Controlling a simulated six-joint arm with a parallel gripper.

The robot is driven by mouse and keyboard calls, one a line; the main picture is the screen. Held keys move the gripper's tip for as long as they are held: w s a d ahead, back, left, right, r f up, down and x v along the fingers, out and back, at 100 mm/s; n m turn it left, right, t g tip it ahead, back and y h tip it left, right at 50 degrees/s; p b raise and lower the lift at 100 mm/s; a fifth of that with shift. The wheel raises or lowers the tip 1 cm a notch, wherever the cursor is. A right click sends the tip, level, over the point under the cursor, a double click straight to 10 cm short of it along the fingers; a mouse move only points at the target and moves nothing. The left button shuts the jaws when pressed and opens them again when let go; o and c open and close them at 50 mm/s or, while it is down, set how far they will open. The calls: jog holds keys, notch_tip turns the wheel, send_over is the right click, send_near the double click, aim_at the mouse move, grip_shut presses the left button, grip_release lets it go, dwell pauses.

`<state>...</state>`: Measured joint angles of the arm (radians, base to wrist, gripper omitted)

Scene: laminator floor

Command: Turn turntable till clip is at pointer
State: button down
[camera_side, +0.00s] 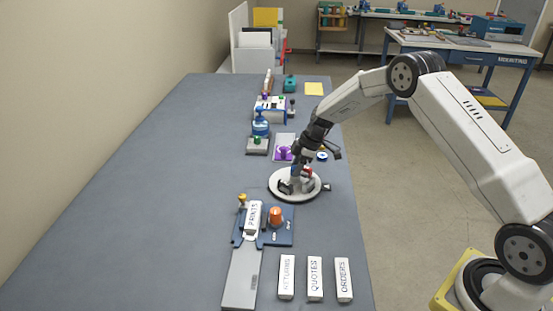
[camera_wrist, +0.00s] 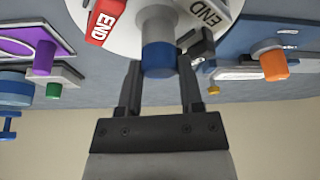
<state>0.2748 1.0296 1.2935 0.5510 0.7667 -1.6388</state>
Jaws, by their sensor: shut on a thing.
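The turntable (camera_side: 302,196) is a round white disc near the right edge of the long grey table; part of it shows in the wrist view (camera_wrist: 118,46). A grey post with a blue cap (camera_wrist: 159,60) stands on it. My gripper (camera_side: 297,171) is over the disc, its fingers shut on this post from both sides. A red block marked END (camera_wrist: 106,22) and a white block marked END (camera_wrist: 208,12) are on the disc. A dark piece (camera_side: 285,187), perhaps the clip, is at its left front. I cannot make out the pointer.
In front is a blue fixture with a PRINTS block (camera_side: 253,216) and an orange knob (camera_side: 276,216). Blocks marked RETURNS (camera_side: 287,277), QUOTES (camera_side: 315,278) and ORDERS (camera_side: 343,279) lie nearer. The table's left is clear.

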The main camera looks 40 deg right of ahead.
jog(key=shift+d+n+g+y, duration=0.15)
jog(key=shift+n+g, duration=0.3)
jog(key=shift+n, duration=0.75)
jog(key=shift+a+n+g+y, duration=0.15)
jog(key=shift+n+g, duration=0.3)
jog(key=shift+n, duration=0.75)
jog(key=shift+w+d+n+g, duration=0.1)
jog(key=shift+n+g, duration=0.4)
jog(key=shift+n, duration=0.8)
jog(key=shift+w+n+g, duration=0.1)
jog(key=shift+n+g, duration=0.4)
jog(key=shift+n, duration=0.8)
jog(key=shift+n+g+h, duration=0.3)
jog(key=shift+n+g, duration=0.15)
jog(key=shift+n, duration=0.85)
jog(key=shift+n+g+h, duration=0.3)
jog(key=shift+n+g, duration=0.15)
jog(key=shift+n, duration=0.85)
jog(key=shift+n+g+h, duration=0.5)
jog(key=shift+n+h, duration=0.1)
jog(key=shift+n, duration=1.9)
jog(key=shift+c, duration=1.2)
grip_release()
jog(key=shift+w+r, duration=0.1)
